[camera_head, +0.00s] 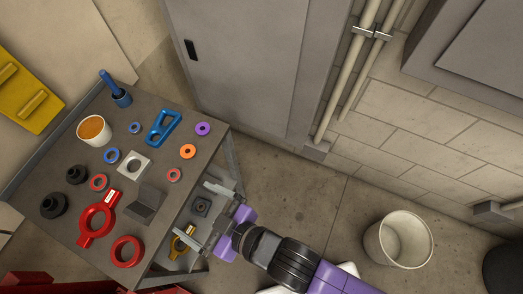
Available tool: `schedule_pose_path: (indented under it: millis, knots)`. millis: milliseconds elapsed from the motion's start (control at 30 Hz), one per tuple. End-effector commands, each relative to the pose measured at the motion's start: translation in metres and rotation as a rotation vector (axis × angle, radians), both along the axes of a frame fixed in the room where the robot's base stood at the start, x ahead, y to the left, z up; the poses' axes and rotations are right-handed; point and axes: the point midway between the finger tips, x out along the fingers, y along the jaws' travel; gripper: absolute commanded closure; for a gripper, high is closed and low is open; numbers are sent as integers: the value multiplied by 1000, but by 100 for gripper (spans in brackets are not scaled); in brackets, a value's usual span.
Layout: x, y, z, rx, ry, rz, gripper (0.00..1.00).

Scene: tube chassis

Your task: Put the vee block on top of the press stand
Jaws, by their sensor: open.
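A dark grey angled block (146,203), which looks like the vee block, lies on the top of the grey table near its right edge. I cannot tell for sure which thing is the press stand; a blue piece with an upright post (116,90) stands at the table's back corner, and a pale square block with a round hole (134,164) lies near the table's middle. My gripper (197,214) is open and empty, just right of the table's edge and apart from the dark grey block. Its fingers point left and partly hide the lower shelf.
The table (58,150) holds a cup (94,130), a blue bracket (163,127), a red ring-ended part (98,218), dark knobs and several rings. A cabinet (240,55) stands behind; a bin (399,239) stands right.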

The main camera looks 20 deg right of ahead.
Motion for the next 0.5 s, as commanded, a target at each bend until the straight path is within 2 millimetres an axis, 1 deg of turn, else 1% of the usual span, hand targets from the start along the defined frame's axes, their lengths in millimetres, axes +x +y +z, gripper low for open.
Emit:
schedule_pose_path:
  millis: [33,67,100,133,167,200,267,300,367,400,500]
  knots:
    - [-2,-34,-5,-8,-1,-51,0]
    - [-4,-53,-6,-9,-5,-81,0]
    - [-8,-78,-6,-8,-11,-123,0]
    - [-13,-96,-6,-7,-16,-155,0]
    - [-18,-114,-4,-5,-21,-187,0]
    - [-26,-135,-1,-3,-27,-228,0]
    - [-40,-165,5,2,-35,-292,0]
    - [-50,-183,10,5,-40,-334,0]
    - [-68,-207,18,11,-46,-399,0]
    - [-79,-222,26,16,-52,-442,0]
    - [-109,-250,45,27,-64,-551,0]
